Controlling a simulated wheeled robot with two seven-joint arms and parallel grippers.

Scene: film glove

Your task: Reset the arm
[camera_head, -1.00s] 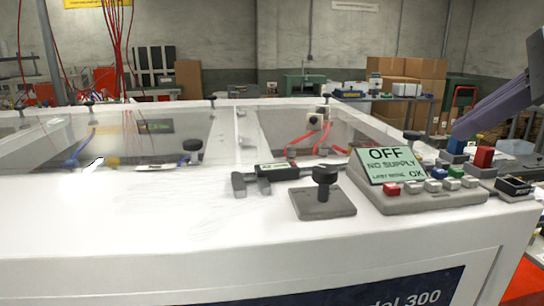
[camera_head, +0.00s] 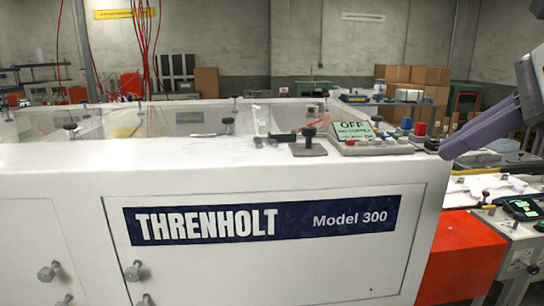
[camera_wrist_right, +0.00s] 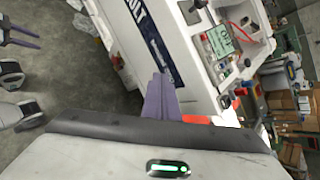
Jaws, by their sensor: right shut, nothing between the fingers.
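My right gripper (camera_head: 445,152) comes in from the right in the head view. Its purple fingers are together and hold nothing. In the right wrist view the same closed fingers (camera_wrist_right: 160,98) point toward the side of the white machine. The white machine (camera_head: 75,180) fills the middle of the head view. Its control panel (camera_head: 375,147), with a display reading OFF, stands left of my right gripper, apart from it. My left gripper (camera_wrist_right: 20,34) is out of the head view, but purple fingers spread apart show at the upper left of the right wrist view.
A black-knobbed lever (camera_head: 309,141) stands on the machine top beside the panel. A red cabinet (camera_head: 462,250) and another machine with a small screen (camera_head: 523,207) are at the right. Cardboard boxes (camera_head: 415,82) are behind. Grey floor (camera_wrist_right: 70,80) is open beside the machine.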

